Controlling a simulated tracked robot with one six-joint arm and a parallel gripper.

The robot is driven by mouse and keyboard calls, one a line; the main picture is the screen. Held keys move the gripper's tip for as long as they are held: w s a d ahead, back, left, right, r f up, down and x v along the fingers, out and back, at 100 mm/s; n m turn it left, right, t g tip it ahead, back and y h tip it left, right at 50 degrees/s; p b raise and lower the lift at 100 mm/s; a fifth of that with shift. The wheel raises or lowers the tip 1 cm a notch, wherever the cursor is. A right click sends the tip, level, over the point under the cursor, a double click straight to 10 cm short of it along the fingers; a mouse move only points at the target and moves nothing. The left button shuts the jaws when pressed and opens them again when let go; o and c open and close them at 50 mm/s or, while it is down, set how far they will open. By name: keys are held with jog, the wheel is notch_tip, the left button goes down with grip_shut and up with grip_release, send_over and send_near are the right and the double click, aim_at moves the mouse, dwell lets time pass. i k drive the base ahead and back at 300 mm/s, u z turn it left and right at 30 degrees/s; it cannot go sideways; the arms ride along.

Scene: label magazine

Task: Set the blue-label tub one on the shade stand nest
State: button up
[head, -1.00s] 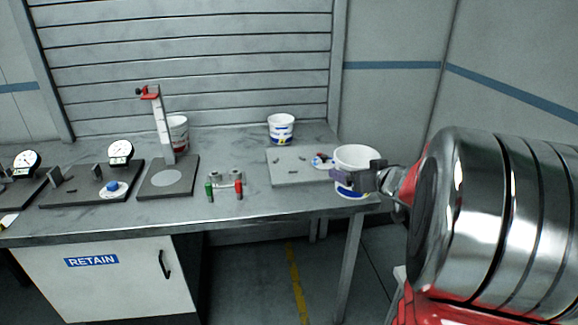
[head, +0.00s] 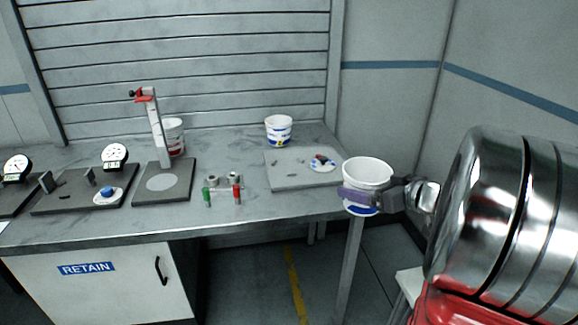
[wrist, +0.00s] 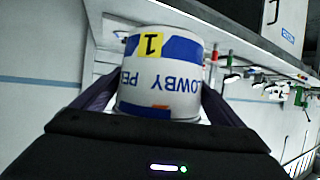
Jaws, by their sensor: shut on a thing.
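A white tub with a blue label (head: 368,172) is in my gripper (head: 362,194), in front of the bench's right end. In the wrist view the tub (wrist: 160,78) shows a blue band, a yellow patch with a "1" and upside-down lettering. The jaws are closed on its sides. A dark base plate with a pale round spot (head: 161,182) and an upright white column (head: 157,130) with a red arm stands left of centre; it may be the shade stand. The round spot is empty.
A blue-marked tub (head: 278,130) stands at the back, and a red-marked tub (head: 174,137) behind the column. A grey plate (head: 290,180) holds small parts. Green (head: 206,197) and red (head: 237,194) pieces stand near the front edge. Dial gauges (head: 115,155) stand left.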

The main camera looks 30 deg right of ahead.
aim_at(289, 166)
jog(key=i, duration=1.4)
jog(key=u, duration=0.05)
